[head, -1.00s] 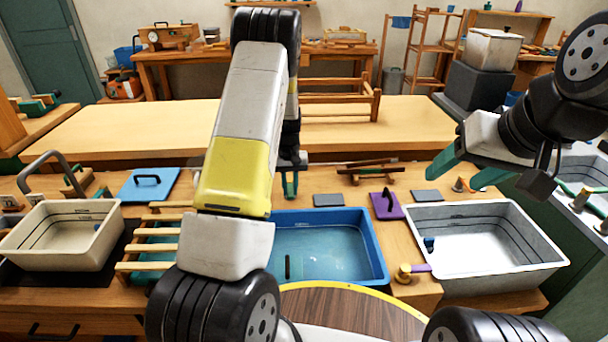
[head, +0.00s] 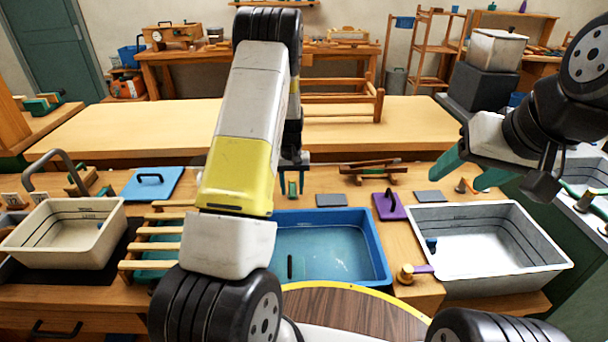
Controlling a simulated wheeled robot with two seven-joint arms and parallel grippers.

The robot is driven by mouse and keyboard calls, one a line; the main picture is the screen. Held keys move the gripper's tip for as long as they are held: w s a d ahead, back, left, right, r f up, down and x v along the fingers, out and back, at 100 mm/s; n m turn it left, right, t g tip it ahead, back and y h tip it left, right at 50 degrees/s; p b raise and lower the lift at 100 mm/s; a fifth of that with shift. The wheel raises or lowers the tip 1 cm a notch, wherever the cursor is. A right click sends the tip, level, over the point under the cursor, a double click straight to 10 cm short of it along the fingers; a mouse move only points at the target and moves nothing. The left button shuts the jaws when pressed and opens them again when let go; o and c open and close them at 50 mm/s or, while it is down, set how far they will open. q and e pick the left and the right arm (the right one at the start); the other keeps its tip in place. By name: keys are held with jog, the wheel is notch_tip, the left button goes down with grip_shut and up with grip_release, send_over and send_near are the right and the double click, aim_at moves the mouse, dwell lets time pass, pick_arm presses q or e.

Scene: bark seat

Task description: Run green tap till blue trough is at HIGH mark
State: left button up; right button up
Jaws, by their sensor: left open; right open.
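The blue trough (head: 345,262) is set in the bench at the centre, partly hidden on its left by my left arm. Its floor looks pale blue; dark marks show on its back wall, but I cannot read them or tell the water level. My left gripper (head: 292,182) is open beyond the trough's back rim, fingers pointing down. A small greenish thing shows between its fingers; I cannot tell whether it is the green tap. No green tap is clearly visible. My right gripper (head: 471,172) is open and empty, raised above the back of the grey trough.
The grey trough (head: 487,273) is at right, a cream trough (head: 62,255) at left. A purple lidded plate (head: 387,209), a blue plate (head: 152,184) and a wooden rack (head: 158,231) lie on the bench. A brass fitting (head: 405,275) stands between the blue and grey troughs.

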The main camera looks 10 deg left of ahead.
pick_arm(q)
notch_tip(320, 180, up, 8)
jog(key=shift+f, duration=0.1)
dwell(0.4)
notch_tip(320, 180, up, 9)
jog(key=t, duration=0.1)
send_over(292, 192)
jog(key=s+d, duration=0.2)
jog(key=s, duration=0.1)
jog(key=s+d+r+m+t+h, duration=0.1)
jog(key=s+d+r+t+h, duration=0.1)
jog(key=s+r, duration=0.7)
jog(key=s+d+r+m+t, duration=0.1)
jog(key=s+d+r, duration=0.1)
jog(key=s, duration=0.7)
jog(key=s+d+r+m+t, duration=0.1)
jog(key=s+d+r+t, duration=0.1)
jog(key=s+r, duration=0.3)
jog(key=s, duration=0.4)
jog(key=shift+s+d+m, duration=0.15)
jog(key=shift+s+m, duration=0.15)
